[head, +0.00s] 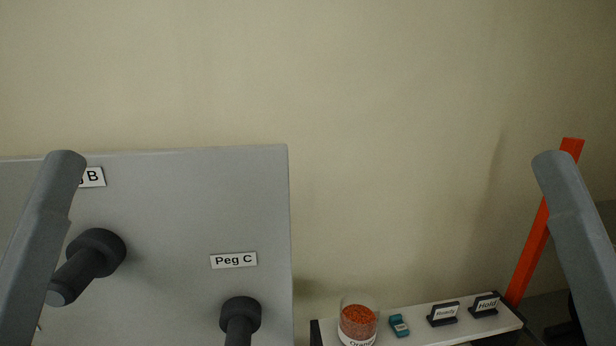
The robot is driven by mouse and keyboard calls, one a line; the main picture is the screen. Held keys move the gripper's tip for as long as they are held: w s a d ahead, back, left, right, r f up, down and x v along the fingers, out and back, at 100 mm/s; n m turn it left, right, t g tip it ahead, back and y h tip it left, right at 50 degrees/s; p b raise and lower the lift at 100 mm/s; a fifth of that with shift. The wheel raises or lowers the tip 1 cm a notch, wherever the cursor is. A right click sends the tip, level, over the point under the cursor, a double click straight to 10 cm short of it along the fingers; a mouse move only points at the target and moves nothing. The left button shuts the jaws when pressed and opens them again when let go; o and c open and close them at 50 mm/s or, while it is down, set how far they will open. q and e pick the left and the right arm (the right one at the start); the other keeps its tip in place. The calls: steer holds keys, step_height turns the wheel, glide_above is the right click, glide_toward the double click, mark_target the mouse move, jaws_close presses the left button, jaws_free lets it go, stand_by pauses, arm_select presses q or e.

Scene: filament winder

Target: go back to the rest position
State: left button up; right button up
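My left link stands in front of a grey panel (180,200) and covers part of the label of Peg B (92,255). Peg C (241,318) sticks out of the panel at the lower right, below its label (233,260).
A white shelf (415,328) at the bottom right bears a jar of orange granules (358,320), a small teal object (399,326), a dark label stand (443,314) and a "Hold" stand (485,305). An orange-red bar (530,250) leans behind my right link. The wall above is bare.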

arm_select(q)
step_height(320, 180, up, 17)
steer(key=p, duration=1.3)
steer(key=shift+f, duration=0.2)
arm_select(e)
step_height(320, 180, up, 17)
steer(key=shift+f, duration=0.2)
